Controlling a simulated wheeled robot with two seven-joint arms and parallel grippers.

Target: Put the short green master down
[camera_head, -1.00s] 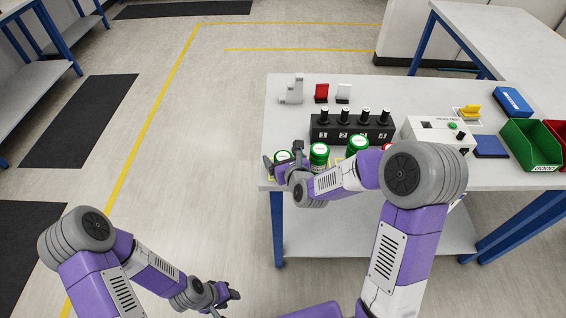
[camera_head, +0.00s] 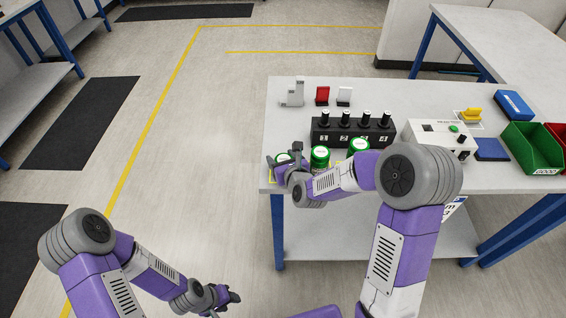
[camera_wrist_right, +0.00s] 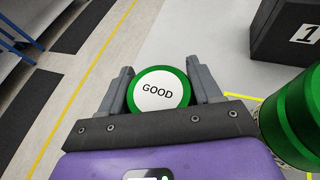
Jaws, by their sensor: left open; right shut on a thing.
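A short green master (camera_wrist_right: 159,91) with a white top reading "GOOD" sits between the fingers of my right gripper (camera_wrist_right: 161,88). My right gripper is shut on it. In the head view the green master (camera_head: 283,158) shows at the table's left front corner, partly hidden by my right gripper (camera_head: 283,163). Whether its base touches the table is hidden. My left gripper (camera_head: 230,296) is open and empty, low over the floor left of the table.
Two green cylinders (camera_head: 320,155) (camera_head: 358,146) stand to the right of my right gripper. A black block (camera_head: 352,132) with numbered posts stands behind them. A grey tester box (camera_head: 436,137), blue pad (camera_head: 491,149) and green bin (camera_head: 532,148) are further right. Yellow lines mark the tabletop.

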